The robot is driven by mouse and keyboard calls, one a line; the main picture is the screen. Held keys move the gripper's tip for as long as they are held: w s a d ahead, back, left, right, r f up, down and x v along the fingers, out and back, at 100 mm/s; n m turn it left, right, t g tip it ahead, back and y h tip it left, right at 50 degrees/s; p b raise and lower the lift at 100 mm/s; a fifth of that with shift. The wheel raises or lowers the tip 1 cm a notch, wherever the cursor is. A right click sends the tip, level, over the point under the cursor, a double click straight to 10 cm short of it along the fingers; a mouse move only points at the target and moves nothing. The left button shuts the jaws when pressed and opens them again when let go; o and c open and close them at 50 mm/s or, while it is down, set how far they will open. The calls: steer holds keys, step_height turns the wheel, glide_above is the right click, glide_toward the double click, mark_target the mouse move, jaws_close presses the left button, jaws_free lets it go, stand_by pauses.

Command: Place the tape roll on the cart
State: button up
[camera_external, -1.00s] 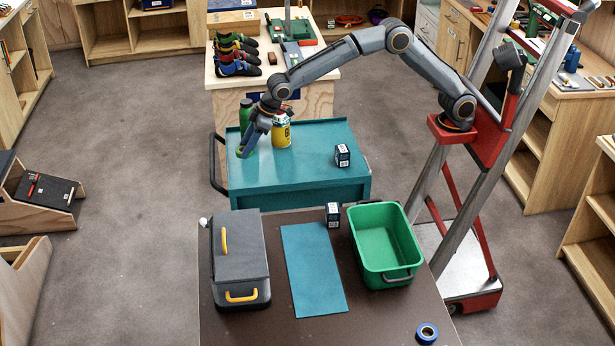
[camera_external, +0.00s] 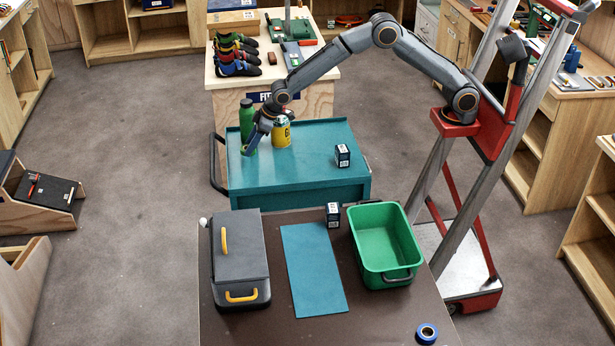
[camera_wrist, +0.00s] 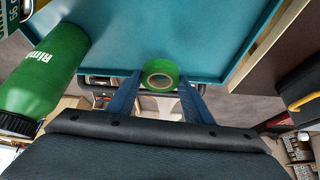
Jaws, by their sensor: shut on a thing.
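The green tape roll (camera_wrist: 160,75) is between the fingertips of my gripper (camera_wrist: 160,92) in the wrist view, and the gripper is shut on it. In the external view my gripper (camera_external: 247,150) points down over the left part of the teal cart (camera_external: 300,168), and the roll is hard to make out there. In the wrist view the roll overlaps the edge of the cart's top (camera_wrist: 205,35). I cannot tell whether the roll touches the surface. A blue tape roll (camera_external: 427,333) lies on the brown table's near right corner.
A green bottle (camera_external: 246,113) and a yellow container (camera_external: 282,133) stand on the cart close to my gripper. A small dark box (camera_external: 342,156) is at its right. The cart's middle is clear. The brown table (camera_external: 380,310) holds a green bin (camera_external: 385,235) and a grey toolbox (camera_external: 240,262).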

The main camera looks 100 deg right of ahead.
steer(key=shift+f+p, duration=0.9)
steer(key=shift+f, duration=2.45)
steer(key=shift+f, duration=0.1)
steer(key=o, duration=1)
steer(key=shift+r, duration=0.3)
steer(key=d+b+v, duration=0.1)
steer(key=b+v, duration=0.1)
steer(key=v, duration=0.9)
steer(key=s+a+f+g, duration=0.1)
steer(key=s, duration=1.3)
steer(key=s+a+g, duration=0.2)
steer(key=s, duration=1.2)
steer(key=s+a+f+n+g, duration=0.1)
steer(key=s+a+g, duration=0.1)
steer(key=s, duration=1.2)
steer(key=shift+s+f+y, duration=0.25)
steer(key=shift+f+y, duration=0.05)
steer(key=shift+f, duration=0.05)
